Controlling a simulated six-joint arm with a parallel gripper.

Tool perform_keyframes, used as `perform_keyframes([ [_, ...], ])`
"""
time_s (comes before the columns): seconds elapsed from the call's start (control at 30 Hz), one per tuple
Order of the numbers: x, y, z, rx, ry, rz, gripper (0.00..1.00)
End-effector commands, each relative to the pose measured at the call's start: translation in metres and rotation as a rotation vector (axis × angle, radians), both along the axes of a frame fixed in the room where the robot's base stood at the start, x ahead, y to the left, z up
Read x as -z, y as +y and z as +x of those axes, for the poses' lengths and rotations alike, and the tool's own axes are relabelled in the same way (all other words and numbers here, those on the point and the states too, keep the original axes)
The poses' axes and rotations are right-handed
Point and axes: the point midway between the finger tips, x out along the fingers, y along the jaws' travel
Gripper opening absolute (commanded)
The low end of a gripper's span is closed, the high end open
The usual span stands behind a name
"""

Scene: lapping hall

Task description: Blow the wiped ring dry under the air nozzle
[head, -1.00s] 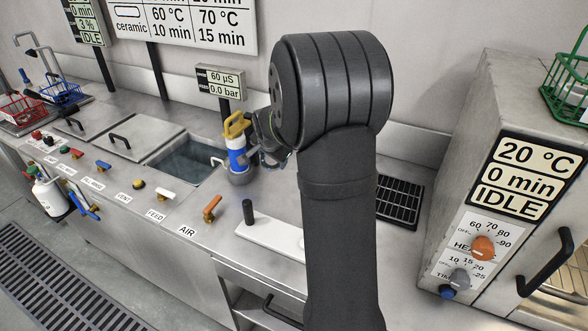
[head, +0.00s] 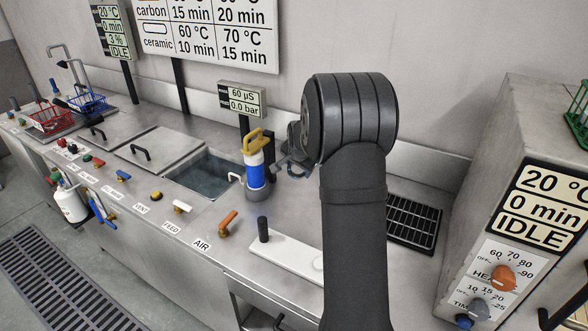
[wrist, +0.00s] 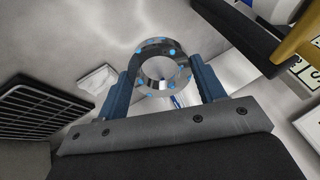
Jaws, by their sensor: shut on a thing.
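In the wrist view my gripper (wrist: 160,82) is shut on a shiny metal ring (wrist: 141,70), one blue finger on each side. Several bright blue spots, like drops, show on the ring. In the head view my gripper (head: 290,163) is partly hidden behind my arm, just right of a blue and white canister with a yellow handle (head: 255,170). The ring cannot be made out there. The orange lever (head: 228,220) stands by the AIR label (head: 202,244) on the counter's front. I cannot clearly make out the air nozzle.
An open water basin (head: 205,178) lies left of the canister. A display (head: 242,97) reads 60 µS and 0.0 bar. A white plate with a black post (head: 285,252) lies in front, a black grate (head: 413,221) to the right. A heater cabinet (head: 480,160) stands at far right.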

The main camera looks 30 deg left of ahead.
Motion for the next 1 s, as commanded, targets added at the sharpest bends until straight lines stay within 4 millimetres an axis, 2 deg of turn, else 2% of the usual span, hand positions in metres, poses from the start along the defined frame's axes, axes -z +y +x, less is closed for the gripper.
perform_keyframes([
  [0.4, 0.011, -0.001, 0.042, 0.002, -0.001, 0.001, 0.30],
  [0.7, 0.010, 0.000, 0.070, 0.002, 0.000, 0.001, 0.30],
  [1.0, 0.010, -0.001, 0.086, 0.001, -0.001, 0.000, 0.30],
])
